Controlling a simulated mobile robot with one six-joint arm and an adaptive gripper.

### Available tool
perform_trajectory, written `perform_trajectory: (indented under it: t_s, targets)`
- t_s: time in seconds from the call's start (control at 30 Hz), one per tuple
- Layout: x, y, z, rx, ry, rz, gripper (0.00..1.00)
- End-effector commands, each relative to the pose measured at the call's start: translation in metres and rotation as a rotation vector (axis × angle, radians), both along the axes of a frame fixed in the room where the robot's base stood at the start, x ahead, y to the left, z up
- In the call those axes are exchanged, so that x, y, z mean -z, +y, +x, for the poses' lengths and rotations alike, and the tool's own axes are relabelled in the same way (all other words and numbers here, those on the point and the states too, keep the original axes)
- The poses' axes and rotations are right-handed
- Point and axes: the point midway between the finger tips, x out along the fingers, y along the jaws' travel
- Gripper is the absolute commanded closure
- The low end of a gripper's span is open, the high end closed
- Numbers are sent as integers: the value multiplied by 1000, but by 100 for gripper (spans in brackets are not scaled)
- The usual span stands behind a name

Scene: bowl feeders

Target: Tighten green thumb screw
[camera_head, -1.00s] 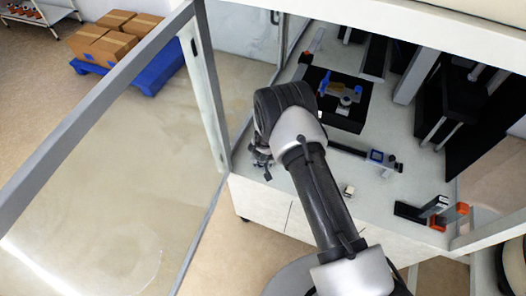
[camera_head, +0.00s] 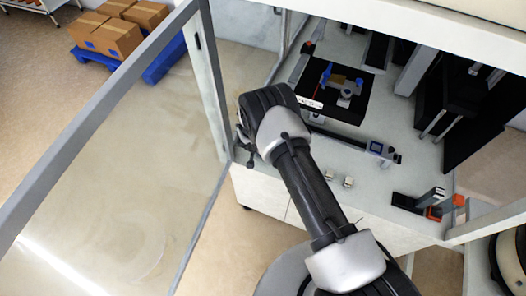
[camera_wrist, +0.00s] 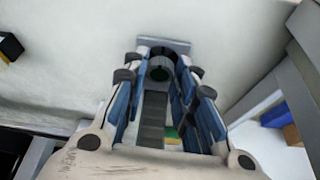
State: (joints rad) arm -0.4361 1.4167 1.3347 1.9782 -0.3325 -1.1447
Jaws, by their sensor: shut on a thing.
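The screw sits in front of a grey plate (camera_wrist: 178,46) on a pale surface. The fingers cover its sides, so its thread and seating cannot be seen. In the head view, my arm hides most of the gripper (camera_head: 244,152), which is at the left front edge of the machine's worktop, beside the frame post. The screw is hidden there.
A framed glass door (camera_head: 95,130) stands open at the left. Boxes on a blue pallet (camera_head: 166,62) stand behind.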

Motion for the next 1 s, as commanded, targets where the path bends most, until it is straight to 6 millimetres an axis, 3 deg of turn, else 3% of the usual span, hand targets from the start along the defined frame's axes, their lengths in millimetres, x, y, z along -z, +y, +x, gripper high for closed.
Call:
perform_trajectory:
  t_s: [0.63, 0.67, 0.8, 1.0]
  targets:
    - [-3, 1, 3, 53, -5, 3, 98]
    - [-3, 1, 3, 53, -5, 3, 73]
    - [-2, 1, 3, 53, -3, 2, 66]
    - [-1, 1, 1, 52, -1, 2, 66]
